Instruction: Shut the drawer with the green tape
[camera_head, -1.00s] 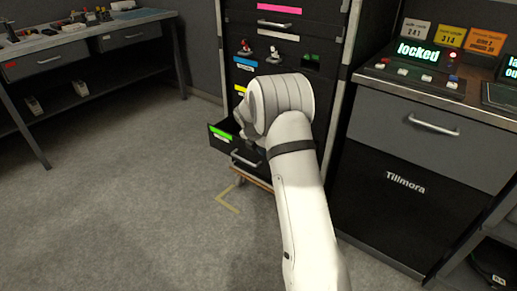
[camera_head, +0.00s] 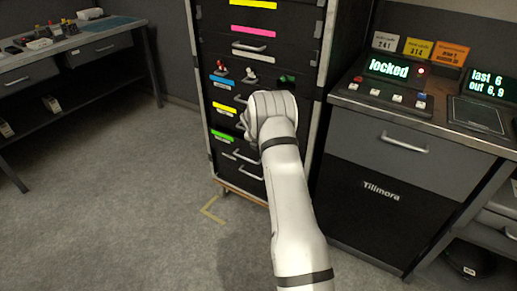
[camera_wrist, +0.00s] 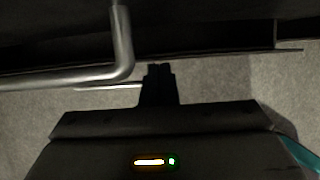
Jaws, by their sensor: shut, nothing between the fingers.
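The green tape (camera_head: 222,136) marks a low drawer in the tall black cabinet (camera_head: 203,60). Its front looks flush, or nearly so, with the drawer fronts above it; my arm covers part of its right side. My gripper (camera_wrist: 158,70) is shut and empty in the wrist view, its fingertips close to a dark edge. I cannot tell whether they touch it. A metal bar handle (camera_wrist: 122,45) is just left of the fingers.
Above are drawers with yellow tape (camera_head: 224,108) and blue tape (camera_head: 220,82). A grey and black counter (camera_head: 375,145) with a "locked" display (camera_head: 388,69) stands close on the right. A workbench (camera_head: 70,60) is at left; the floor (camera_head: 110,190) between is clear.

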